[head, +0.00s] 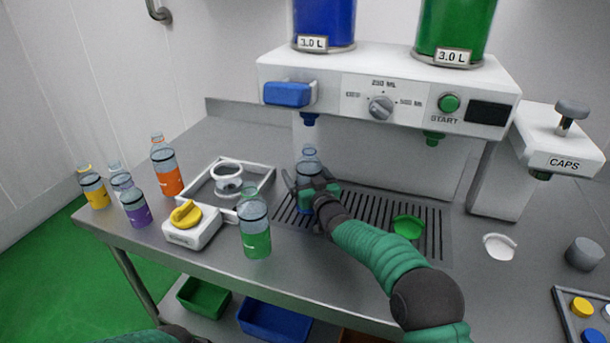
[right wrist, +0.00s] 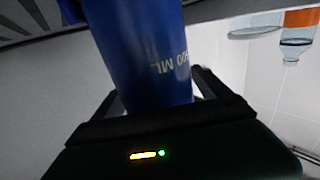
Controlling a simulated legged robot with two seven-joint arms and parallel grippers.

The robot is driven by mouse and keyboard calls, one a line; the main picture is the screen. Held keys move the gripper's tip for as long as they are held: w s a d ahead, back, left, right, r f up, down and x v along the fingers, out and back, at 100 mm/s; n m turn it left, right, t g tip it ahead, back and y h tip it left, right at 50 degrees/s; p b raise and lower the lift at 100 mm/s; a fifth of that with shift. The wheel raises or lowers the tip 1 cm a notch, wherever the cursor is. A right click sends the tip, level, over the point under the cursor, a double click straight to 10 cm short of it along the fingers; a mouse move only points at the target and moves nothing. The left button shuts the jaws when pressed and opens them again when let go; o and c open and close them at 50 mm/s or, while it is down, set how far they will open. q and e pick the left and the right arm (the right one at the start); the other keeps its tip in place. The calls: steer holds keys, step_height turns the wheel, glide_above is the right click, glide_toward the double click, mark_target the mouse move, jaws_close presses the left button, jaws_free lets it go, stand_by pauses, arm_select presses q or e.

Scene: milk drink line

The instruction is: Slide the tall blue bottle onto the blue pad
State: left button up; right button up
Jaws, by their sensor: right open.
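The tall blue bottle (head: 308,164) has a clear upper part and a blue lower part. It stands upright at the left end of the slatted grate (head: 372,213), below the blue nozzle (head: 309,119). My right gripper (head: 312,192) is open around its lower part, one finger on each side. In the right wrist view the blue body (right wrist: 140,50), with upside-down lettering, stands between the fingers (right wrist: 155,105). I cannot see the blue pad; the bottle and gripper cover that part of the grate. Only part of my left arm shows at the bottom edge; its gripper is out of view.
A green pad (head: 408,226) lies further right on the grate. A green bottle (head: 255,232), a white box with a yellow knob (head: 190,228) and a white tray (head: 262,181) stand to the left. Orange (head: 166,170), purple (head: 134,208) and yellow (head: 94,191) bottles are further left.

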steer(key=v, duration=2.3)
steer(key=shift+s, duration=0.35)
steer(key=shift+d, duration=0.1)
